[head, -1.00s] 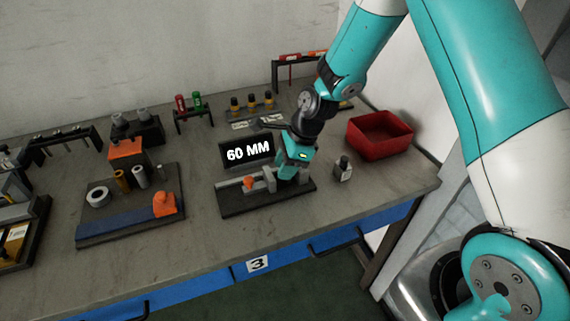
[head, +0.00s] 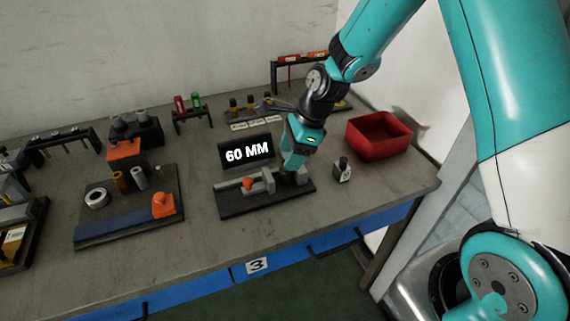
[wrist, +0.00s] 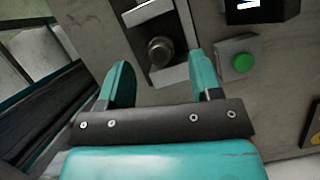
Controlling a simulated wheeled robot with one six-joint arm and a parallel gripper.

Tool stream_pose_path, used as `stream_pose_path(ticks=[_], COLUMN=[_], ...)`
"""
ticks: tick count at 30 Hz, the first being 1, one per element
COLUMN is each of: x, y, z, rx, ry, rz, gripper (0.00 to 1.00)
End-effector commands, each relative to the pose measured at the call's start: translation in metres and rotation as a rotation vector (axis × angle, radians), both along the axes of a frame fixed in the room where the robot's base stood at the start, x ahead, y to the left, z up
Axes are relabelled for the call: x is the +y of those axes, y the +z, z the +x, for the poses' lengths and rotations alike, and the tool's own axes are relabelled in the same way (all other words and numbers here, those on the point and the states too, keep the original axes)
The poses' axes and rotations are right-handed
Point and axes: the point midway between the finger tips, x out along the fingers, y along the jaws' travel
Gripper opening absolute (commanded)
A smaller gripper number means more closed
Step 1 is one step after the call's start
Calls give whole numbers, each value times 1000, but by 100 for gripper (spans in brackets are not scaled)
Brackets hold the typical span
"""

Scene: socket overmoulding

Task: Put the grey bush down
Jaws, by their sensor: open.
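The grey bush, a short round dark-grey piece (wrist: 159,51), stands in the measuring fixture in the wrist view, between pale metal parts. My gripper (wrist: 160,82) is open, with one teal finger on each side of the bush and clear of it in the picture. In the head view my gripper (head: 290,175) is above the right part of the fixture's dark base (head: 240,206). The bush cannot be made out clearly there beside the gripper. The fixture's display (head: 247,152) reads 60 MM.
A red bin (head: 379,137) stands to the right at the back. A small block with a dark top (head: 342,170) is just right of the fixture. A green button (wrist: 242,63) shows in the wrist view. A board with a ring (head: 97,198) and cylinders lies left.

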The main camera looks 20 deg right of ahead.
Motion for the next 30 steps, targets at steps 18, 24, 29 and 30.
stream_pose_path(ticks=[18, 24, 29, 30], x=[-9, 35, 55, 58], y=[95, 145, 169, 172], z=[-28, -104, -174, -188], rx=[-95, -364, -588, -637], ry=[251, 980, 1584, 1712], rz=[-21, -68, -90, -94], gripper=[59, 59, 59, 59])
